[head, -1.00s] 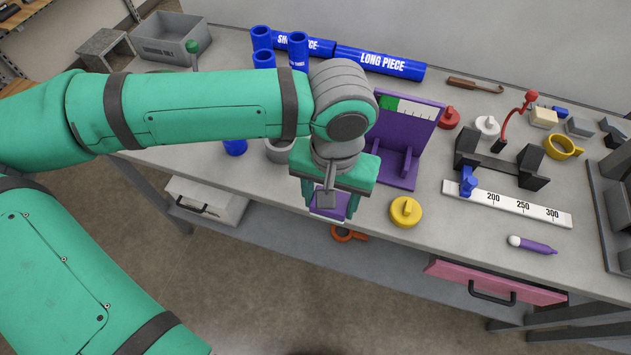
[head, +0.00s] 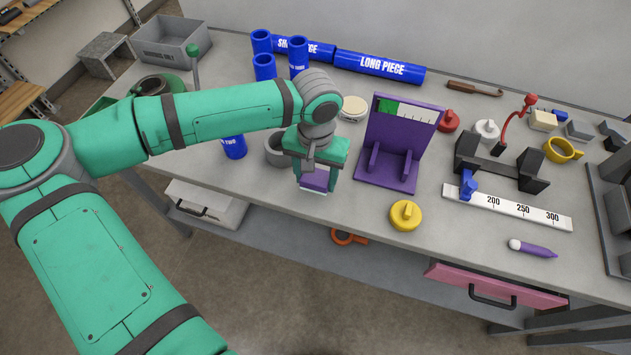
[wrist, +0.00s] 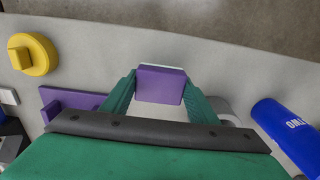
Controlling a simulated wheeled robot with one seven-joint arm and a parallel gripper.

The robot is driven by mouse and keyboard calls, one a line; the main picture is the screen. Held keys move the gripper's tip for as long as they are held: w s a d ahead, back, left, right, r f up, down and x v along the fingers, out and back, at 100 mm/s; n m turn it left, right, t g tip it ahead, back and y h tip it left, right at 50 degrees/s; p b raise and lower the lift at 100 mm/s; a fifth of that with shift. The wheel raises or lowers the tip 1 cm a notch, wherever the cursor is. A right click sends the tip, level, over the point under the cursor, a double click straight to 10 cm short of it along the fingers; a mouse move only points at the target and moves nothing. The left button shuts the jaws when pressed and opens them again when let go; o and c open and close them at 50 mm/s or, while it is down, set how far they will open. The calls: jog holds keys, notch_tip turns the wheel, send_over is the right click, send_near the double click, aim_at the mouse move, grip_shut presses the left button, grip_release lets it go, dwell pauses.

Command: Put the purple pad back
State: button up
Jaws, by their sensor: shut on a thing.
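The purple pad (head: 314,181) is a small purple block with a white face, held between the fingers of my gripper (head: 318,179). In the wrist view the pad (wrist: 160,85) sits between the two green fingertips (wrist: 161,94), with its pale face toward the bench's front edge. In the head view my gripper is over the front part of the bench, just right of a grey round cup (head: 275,150) and left of the purple stand (head: 393,150). I cannot tell how high the pad is above the bench.
A yellow knobbed disc (head: 405,216) lies right of my gripper near the front edge. A blue pipe piece (head: 234,147) stands to the left. A cream round item (head: 352,108) lies behind. A ruler fixture (head: 510,208) is at the right. Bare bench shows between gripper and yellow disc.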

jog(key=shift+s+f, duration=0.1)
jog(key=shift+f, duration=1.1)
jog(key=shift+f, duration=0.1)
jog(key=o, duration=1.2)
